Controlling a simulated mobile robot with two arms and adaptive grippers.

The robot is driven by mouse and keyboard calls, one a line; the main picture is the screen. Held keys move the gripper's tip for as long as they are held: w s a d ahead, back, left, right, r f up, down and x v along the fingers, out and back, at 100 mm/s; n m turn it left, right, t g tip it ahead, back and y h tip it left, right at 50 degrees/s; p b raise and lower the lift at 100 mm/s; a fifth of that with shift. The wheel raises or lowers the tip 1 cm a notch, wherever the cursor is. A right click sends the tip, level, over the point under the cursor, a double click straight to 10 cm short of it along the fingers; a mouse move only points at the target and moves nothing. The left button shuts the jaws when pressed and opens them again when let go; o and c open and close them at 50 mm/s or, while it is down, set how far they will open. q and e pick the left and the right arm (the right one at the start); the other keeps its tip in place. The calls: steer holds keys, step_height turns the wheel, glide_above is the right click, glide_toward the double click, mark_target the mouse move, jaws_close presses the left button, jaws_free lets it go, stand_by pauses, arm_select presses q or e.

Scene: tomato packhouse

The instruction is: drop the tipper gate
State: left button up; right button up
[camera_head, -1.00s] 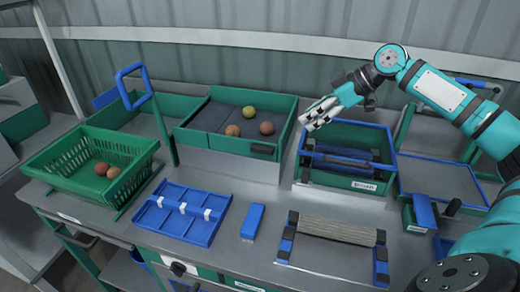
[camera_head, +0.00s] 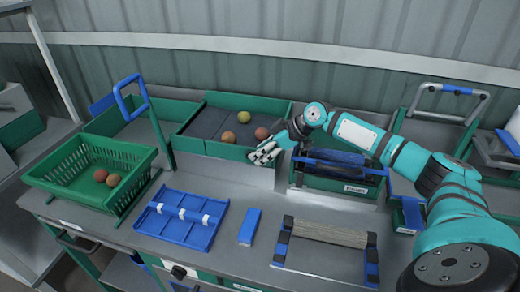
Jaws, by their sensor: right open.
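The green tipper tray (camera_head: 217,149) stands at the back centre, with a dark sloping floor and a low green front wall. Three tomatoes lie in it: a yellow-green one (camera_head: 243,117), an orange one (camera_head: 228,137) and a red one (camera_head: 262,133). My right gripper (camera_head: 258,158) is open at the tray's front right corner, with its fingers pointing left and down. It covers the part of the front wall where a dark handle showed before. I cannot tell whether the fingers touch the wall. My left gripper is not in view.
A green basket (camera_head: 62,183) with two tomatoes stands at the left, beside a post with a blue loop handle (camera_head: 130,97). A blue rack (camera_head: 178,232), a blue block (camera_head: 250,226) and a roller frame (camera_head: 327,233) lie in front. A labelled green bin (camera_head: 335,182) sits under my right arm.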

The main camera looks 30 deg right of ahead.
steer(key=shift+w+a+f, duration=0.2)
steer(key=shift+w+f, duration=0.05)
steer(key=shift+f, duration=0.05)
steer(key=shift+c, duration=0.4)
jaws_close()
steer(key=shift+s, duration=0.1)
